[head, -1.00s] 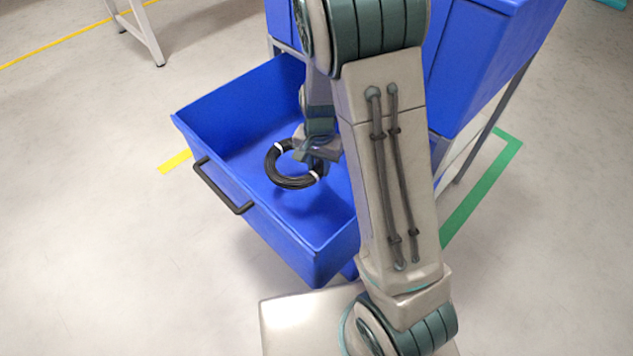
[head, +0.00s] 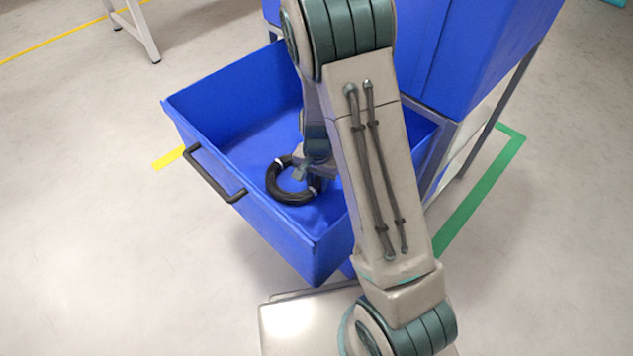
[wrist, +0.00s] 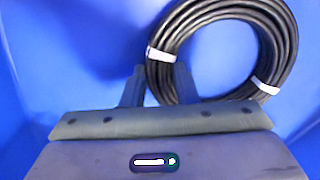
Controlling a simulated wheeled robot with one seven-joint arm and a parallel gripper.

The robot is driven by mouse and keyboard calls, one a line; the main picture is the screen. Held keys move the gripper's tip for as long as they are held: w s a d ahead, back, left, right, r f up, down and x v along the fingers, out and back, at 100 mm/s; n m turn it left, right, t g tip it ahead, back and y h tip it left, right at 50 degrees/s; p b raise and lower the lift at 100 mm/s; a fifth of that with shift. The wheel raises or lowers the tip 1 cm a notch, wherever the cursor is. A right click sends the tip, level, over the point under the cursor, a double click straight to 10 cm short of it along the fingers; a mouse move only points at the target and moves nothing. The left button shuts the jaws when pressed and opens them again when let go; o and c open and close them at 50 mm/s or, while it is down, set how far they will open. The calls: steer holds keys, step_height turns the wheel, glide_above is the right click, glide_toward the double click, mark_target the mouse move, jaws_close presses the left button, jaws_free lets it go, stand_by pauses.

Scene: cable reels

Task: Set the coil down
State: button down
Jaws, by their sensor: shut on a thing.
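The coil is a ring of black cable (head: 291,199) bound with white ties. It is inside the open blue drawer (head: 250,217), low near the drawer floor; I cannot tell if it touches the floor. In the wrist view, the coil (wrist: 285,50) fills the upper right, with its lower left part at the fingers. My gripper (wrist: 160,88) is shut on the coil's edge. In the head view, my gripper (head: 309,172) is at the coil's upper right side and my arm hides part of the drawer.
The drawer's front wall has a dark handle (head: 214,173). The blue cabinet (head: 480,60) stands behind on grey legs. Yellow and green tape (head: 480,195) marks the floor. The drawer floor left of the coil is bare.

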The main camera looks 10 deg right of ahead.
steer(key=c, duration=1.1)
jaws_free()
step_height(320, 180, up, 12)
steer(key=p, duration=0.6)
steer(key=s+d+r+n, duration=0.1)
steer(key=s+r+n, duration=0.1)
steer(key=s+r, duration=0.3)
steer(key=s+d+r+n, duration=0.1)
steer(key=s+r+n, duration=0.1)
steer(key=s+r, duration=0.3)
steer(key=s+d+r+n+t, duration=0.1)
steer(key=s+r+n, duration=0.2)
steer(key=s+r, duration=0.2)
steer(key=shift+s+d, duration=0.4)
steer(key=shift+s, duration=0.4)
